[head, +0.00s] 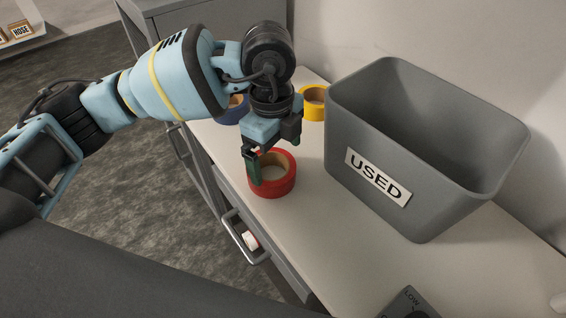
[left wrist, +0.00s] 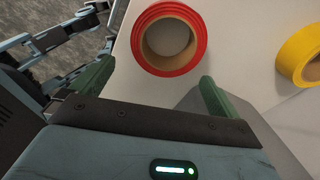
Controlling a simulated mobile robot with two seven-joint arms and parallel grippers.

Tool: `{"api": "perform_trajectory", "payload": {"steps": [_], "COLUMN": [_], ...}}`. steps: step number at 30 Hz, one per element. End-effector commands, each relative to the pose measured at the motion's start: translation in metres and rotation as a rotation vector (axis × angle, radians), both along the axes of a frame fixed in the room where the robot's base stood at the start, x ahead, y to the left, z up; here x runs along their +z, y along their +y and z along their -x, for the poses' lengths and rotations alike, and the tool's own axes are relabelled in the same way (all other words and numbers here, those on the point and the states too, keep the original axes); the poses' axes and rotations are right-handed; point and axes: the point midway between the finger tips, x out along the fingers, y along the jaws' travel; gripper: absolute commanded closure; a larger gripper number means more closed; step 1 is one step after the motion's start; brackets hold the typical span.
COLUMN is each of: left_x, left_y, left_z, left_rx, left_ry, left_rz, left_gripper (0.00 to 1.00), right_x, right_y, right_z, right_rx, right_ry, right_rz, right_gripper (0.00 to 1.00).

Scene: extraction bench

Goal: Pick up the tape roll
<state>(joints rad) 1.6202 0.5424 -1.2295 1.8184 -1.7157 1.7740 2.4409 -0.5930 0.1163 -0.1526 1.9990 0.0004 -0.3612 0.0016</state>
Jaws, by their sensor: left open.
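A red tape roll (head: 285,186) with a tan core lies flat on the white bench top, near its front edge. My left gripper (head: 273,161) is over the red roll, pointing down, with one green finger in front of the roll's core in the head view. In the left wrist view, the red roll (left wrist: 199,42) shows whole, beyond the two spread green fingers of the left gripper (left wrist: 154,77). The jaws are open with nothing between them. I cannot tell whether a finger touches the roll. My right gripper is not in view.
A yellow tape roll (head: 314,113) and a partly hidden blue tape roll (head: 233,112) lie farther back. A grey bin (head: 368,205) labelled USED stands to the right of the red roll. A grey device (head: 408,304) sits at the front. Bare bench lies between.

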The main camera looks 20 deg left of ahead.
Motion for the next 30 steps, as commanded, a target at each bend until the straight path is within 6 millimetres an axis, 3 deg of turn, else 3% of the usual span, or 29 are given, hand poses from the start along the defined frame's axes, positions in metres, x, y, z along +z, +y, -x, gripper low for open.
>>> {"api": "perform_trajectory", "payload": {"steps": [3,10,17,23,30], "left_x": [0.005,0.003,-0.018,-0.023,-0.056], "left_y": [0.010,0.012,0.012,0.012,0.017], "left_z": [-0.007,-0.008,-0.008,-0.008,-0.011], "left_rx": [0.040,0.048,0.046,0.047,0.046], "left_ry": [-0.030,-0.033,-0.030,-0.032,-0.030], "left_rz": [-0.050,-0.057,-0.055,-0.054,-0.055], "left_gripper": [0.00,0.00,0.00,0.00,0.00], "right_x": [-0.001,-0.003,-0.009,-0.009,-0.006], "right_y": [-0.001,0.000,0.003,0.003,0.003], "right_z": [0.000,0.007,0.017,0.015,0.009], "right_rx": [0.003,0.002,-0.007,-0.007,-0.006], "right_ry": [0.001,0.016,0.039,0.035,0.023], "right_rz": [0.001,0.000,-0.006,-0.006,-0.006], "right_gripper": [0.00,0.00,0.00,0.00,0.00]}}
